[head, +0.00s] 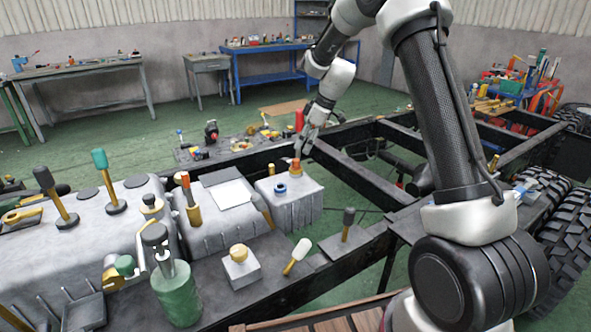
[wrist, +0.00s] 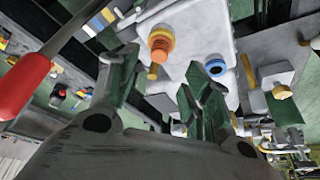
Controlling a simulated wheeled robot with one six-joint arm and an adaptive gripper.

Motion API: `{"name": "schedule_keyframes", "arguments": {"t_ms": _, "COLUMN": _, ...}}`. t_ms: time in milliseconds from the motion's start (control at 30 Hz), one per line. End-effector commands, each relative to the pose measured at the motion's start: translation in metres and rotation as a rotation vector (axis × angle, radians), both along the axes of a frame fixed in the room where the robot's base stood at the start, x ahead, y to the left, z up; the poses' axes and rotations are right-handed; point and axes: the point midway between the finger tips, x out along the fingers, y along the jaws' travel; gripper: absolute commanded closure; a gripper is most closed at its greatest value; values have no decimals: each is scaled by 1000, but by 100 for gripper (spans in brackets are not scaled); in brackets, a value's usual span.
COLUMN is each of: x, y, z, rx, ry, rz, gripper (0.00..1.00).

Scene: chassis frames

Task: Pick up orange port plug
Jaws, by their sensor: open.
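The orange port plug (head: 296,166) stands on top of a light grey box (head: 293,205) in the head view, right at my gripper (head: 304,147). In the wrist view the plug (wrist: 161,40) shows a ribbed orange body with a yellow collar, beyond and between the fingertips. My gripper (wrist: 163,78) is open, with its two dark green fingers spread and nothing between them. I see no contact between the fingers and the plug. In the head view the fingertips partly blend with the plug, so the exact gap is unclear.
A blue ring (head: 280,189) sits on the same box, close to the plug; it also shows in the wrist view (wrist: 215,68). A red handle (wrist: 25,86) lies at the wrist view's left. Upright tools (head: 187,195) crowd the left. Dark frame rails (head: 350,178) run on the right.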

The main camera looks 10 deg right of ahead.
Motion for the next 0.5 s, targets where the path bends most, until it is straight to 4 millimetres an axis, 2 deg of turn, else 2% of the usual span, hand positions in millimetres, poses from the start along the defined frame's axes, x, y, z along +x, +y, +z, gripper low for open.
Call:
{"name": "schedule_keyframes", "arguments": {"t_ms": 367, "x": 6, "y": 12, "z": -34, "rx": -3, "ry": -2, "rz": 18, "gripper": 51}}
{"name": "schedule_keyframes", "arguments": {"t_ms": 500, "x": 11, "y": 19, "z": -55, "rx": -4, "ry": -1, "rz": 17, "gripper": 51}}
